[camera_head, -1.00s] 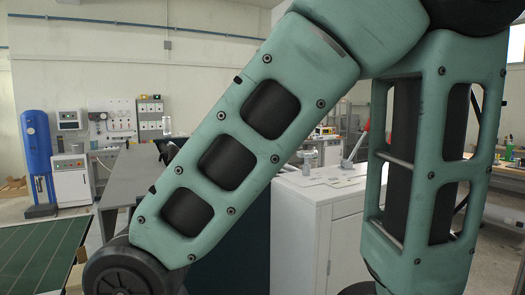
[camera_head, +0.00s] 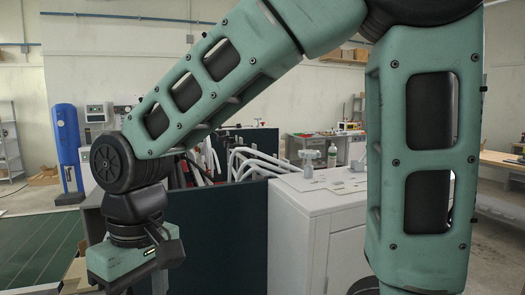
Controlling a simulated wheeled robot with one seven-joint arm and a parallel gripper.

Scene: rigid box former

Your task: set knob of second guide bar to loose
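My gripper (camera_head: 128,264) hangs at the lower left in the head view, with its green hand body pointing down. Its fingers are cut off by the bottom edge, so I cannot see whether they are open or shut, or hold anything. I cannot make out the second guide bar or its knob. The box former is not clearly recognisable either; part of the view is hidden behind my arm.
A white cabinet (camera_head: 292,228) stands right of centre, with a small pale T-shaped fitting (camera_head: 310,163) on top. A dark green panel (camera_head: 228,225) adjoins it, with white curved tubes (camera_head: 258,162) behind. A blue machine (camera_head: 67,148) stands at far left.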

